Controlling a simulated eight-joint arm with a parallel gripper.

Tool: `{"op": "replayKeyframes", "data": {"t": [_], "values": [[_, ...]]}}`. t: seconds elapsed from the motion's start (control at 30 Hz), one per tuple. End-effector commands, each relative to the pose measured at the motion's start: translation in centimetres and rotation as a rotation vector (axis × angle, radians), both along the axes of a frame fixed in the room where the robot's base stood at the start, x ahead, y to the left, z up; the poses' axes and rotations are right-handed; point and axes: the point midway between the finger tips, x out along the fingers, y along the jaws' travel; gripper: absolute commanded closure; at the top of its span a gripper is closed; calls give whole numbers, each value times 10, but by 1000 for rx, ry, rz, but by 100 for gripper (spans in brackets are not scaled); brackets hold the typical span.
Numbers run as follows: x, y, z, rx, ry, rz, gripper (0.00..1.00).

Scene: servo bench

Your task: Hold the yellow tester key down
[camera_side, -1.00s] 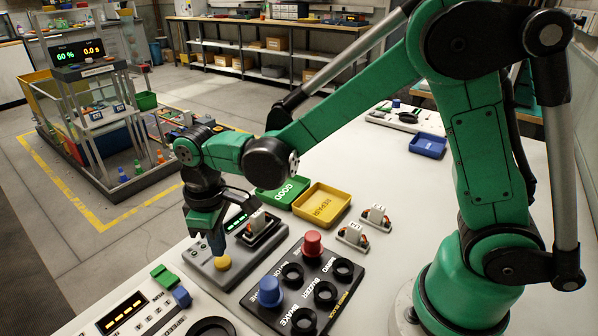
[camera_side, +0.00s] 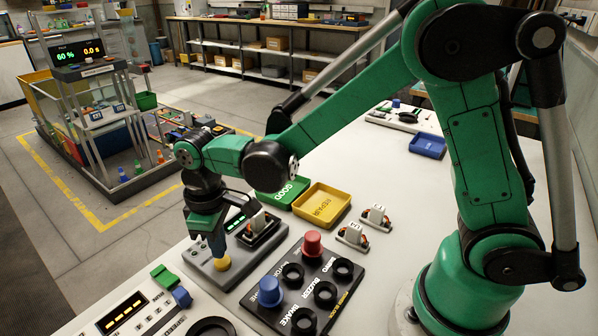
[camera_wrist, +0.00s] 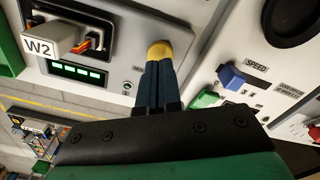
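The yellow tester key (camera_side: 221,264) is a round button on the grey tester (camera_side: 199,261) near the bench's left edge. My gripper (camera_side: 219,254) points down at it, and its fingertips appear to touch the key's top. In the wrist view, the two blue fingers (camera_wrist: 158,64) lie side by side with nothing between them, and their tips overlap the near side of the key (camera_wrist: 160,49). How far the key is pressed cannot be told. The tester's display (camera_wrist: 78,71) shows several lit green blocks. A servo marked W2 (camera_wrist: 46,44) sits in the tester.
Right of the tester is a black panel (camera_side: 326,267) with a blue knob (camera_side: 270,291), a red knob (camera_side: 312,244) and several empty rings. Two servos (camera_side: 352,235) stand behind it. Green (camera_side: 283,194) and yellow (camera_side: 322,205) trays lie farther back. A control box (camera_side: 123,311) is in front.

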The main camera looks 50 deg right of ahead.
Motion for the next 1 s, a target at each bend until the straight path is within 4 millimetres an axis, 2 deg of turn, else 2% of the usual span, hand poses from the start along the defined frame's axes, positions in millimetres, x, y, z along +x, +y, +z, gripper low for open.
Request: {"op": "replayKeyframes", "data": {"t": [1.0], "values": [[0, 0, -20, 0, 0, 0, 100]]}}
